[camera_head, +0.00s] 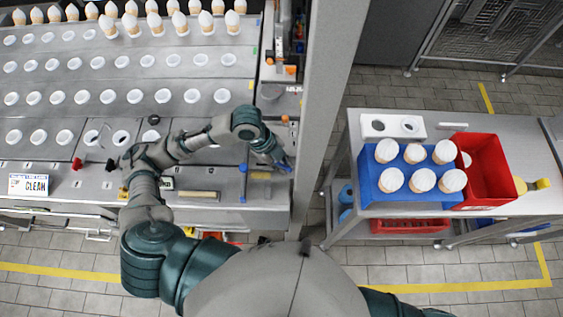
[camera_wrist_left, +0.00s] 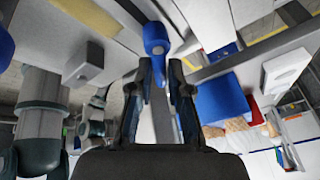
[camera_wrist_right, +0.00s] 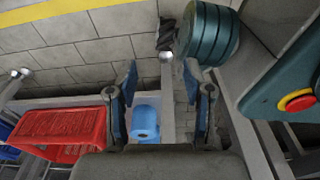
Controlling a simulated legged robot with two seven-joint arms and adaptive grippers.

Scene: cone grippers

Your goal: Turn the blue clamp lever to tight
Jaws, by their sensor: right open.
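The blue clamp lever (camera_wrist_left: 155,38) shows in the left wrist view, with its wide end beyond my fingertips and its narrow end reaching back between them. My left gripper (camera_wrist_left: 160,72) is partly open around it, with a gap visible on the right side; contact on the left side is unclear. In the head view my left gripper (camera_head: 284,165) is at the right end of the grey bench, and its fingers largely hide the lever there. My right gripper (camera_wrist_right: 160,75) is open and empty, low over the tiled floor.
A tan block (camera_head: 260,175) and another blue-handled part (camera_head: 243,169) are left of my left gripper. A grey post (camera_head: 325,110) rises close on its right. Beyond it a cart holds a blue rack (camera_head: 377,198) of white-topped cones and a red bin (camera_head: 492,172). A blue roll (camera_wrist_right: 146,122) shows near my right gripper.

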